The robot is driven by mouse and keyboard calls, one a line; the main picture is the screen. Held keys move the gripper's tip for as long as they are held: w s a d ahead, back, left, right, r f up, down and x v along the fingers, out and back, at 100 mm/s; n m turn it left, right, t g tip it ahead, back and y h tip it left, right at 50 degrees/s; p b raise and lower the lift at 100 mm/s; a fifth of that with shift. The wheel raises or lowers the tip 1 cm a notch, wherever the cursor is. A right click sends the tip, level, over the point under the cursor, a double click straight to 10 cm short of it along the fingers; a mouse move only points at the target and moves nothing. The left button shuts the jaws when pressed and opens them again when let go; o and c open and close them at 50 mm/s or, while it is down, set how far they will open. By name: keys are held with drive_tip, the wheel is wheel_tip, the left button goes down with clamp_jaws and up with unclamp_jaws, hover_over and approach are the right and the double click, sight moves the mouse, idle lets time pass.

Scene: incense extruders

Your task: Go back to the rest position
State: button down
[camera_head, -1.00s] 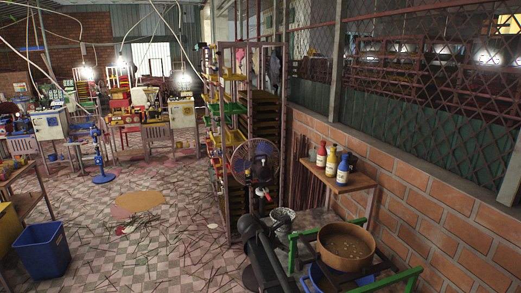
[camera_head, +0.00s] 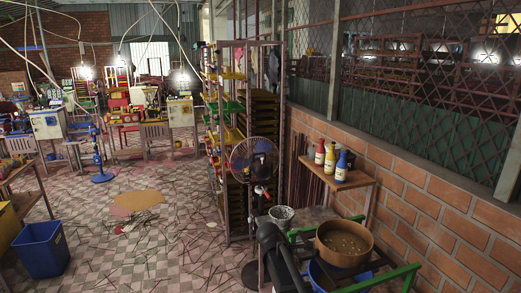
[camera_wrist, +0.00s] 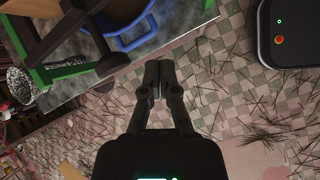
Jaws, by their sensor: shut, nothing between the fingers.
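My gripper (camera_wrist: 159,82) shows in the wrist view with its two dark fingers together and nothing between them. It hangs over the checkered floor, beside the edge of a work table. In the head view a part of my dark arm shows low in the middle, left of the green-framed table; the fingers cannot be made out there.
The green frame (camera_wrist: 66,71), a blue basin (camera_wrist: 143,37) and a speckled bucket (camera_wrist: 21,86) are close left of my gripper. A brown pot (camera_head: 344,257) and three bottles (camera_head: 330,158) stand at right. A fan (camera_head: 241,157) stands behind my arm. Sticks litter the open floor.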

drive_tip(key=s+d+f+m+y+b, duration=0.1)
drive_tip(key=s+d+f+m+y, duration=0.1)
drive_tip(key=s+m, duration=0.6)
drive_tip(key=s+d+f+m+g+y, duration=0.1)
drive_tip(key=s+d+f+m+y, duration=0.1)
drive_tip(key=s+m, duration=0.5)
drive_tip(key=shift+s+d+f+m+y+b, duration=0.35)
drive_tip(key=shift+s+d+f+m+y, duration=0.1)
drive_tip(key=shift+s+y, duration=0.75)
